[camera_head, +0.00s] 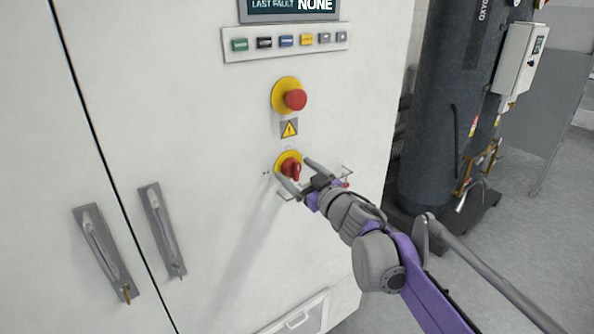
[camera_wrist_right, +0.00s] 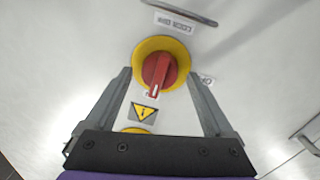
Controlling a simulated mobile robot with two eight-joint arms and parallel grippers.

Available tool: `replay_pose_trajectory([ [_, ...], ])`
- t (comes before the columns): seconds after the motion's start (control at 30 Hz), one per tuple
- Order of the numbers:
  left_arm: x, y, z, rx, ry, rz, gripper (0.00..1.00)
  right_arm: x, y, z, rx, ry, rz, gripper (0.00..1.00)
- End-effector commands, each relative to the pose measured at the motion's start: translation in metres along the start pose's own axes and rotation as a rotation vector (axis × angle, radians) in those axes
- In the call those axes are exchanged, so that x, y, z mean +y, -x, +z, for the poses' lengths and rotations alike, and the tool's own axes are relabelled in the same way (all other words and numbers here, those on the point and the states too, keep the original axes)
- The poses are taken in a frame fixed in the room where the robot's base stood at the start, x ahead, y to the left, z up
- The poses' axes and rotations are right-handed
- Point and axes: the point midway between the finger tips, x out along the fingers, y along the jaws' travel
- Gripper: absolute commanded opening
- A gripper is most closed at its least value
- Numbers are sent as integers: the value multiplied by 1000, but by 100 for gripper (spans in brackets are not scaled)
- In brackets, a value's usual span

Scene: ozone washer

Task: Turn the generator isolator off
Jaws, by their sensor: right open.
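The generator isolator (camera_head: 290,167) is a red rotary handle on a yellow round plate, set low on the white cabinet front. In the right wrist view the isolator's red handle (camera_wrist_right: 158,74) stands out from the yellow disc, its white-marked end pointing down towards the gripper. My right gripper (camera_head: 292,176) is open, with its fingers either side of the handle in the head view. In the wrist view the right gripper's fingers (camera_wrist_right: 160,90) are spread wide, with a gap to the handle on both sides; I cannot tell any contact. My left gripper is not in view.
A red emergency stop button (camera_head: 295,99) on a yellow base sits above the isolator, with a warning triangle (camera_head: 289,129) between. A button row (camera_head: 285,42) is higher up. Door handles (camera_head: 161,230) project at left. A dark tank (camera_head: 440,110) stands at right.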

Motion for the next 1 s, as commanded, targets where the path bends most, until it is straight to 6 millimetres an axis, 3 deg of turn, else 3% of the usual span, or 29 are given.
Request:
replay_pose_trajectory([
  [0.3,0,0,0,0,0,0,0,0,-4,0,0,0,0,88],
  [0.8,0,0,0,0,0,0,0,0,-3,0,0,0,0,2],
  [1.0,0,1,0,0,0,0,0,0,-3,0,1,16,0,2],
])
